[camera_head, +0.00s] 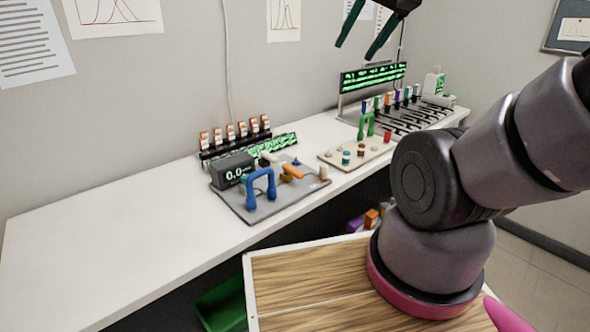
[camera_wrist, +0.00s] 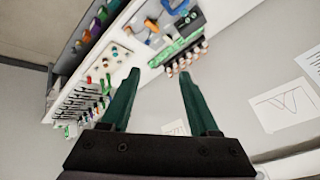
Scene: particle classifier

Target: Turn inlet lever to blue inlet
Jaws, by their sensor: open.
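A grey plate (camera_head: 243,205) on the white bench carries a dark box (camera_head: 232,168) reading about 0.0, a blue arch handle (camera_head: 261,188), an orange-handled lever (camera_head: 293,172) and small coloured fittings. A small blue fitting (camera_head: 295,161) stands just behind the orange lever. Which fitting is the blue inlet is too small to tell. My gripper (camera_head: 354,51) is open and empty, high in the air near the back wall, well apart from the plate. In the wrist view my gripper (camera_wrist: 158,73) points toward the bench; the blue handle (camera_wrist: 172,7) shows cut off at the top edge.
Orange-capped vials (camera_head: 235,133) stand in a rack behind the plate. The bench's left half (camera_head: 110,235) is clear.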

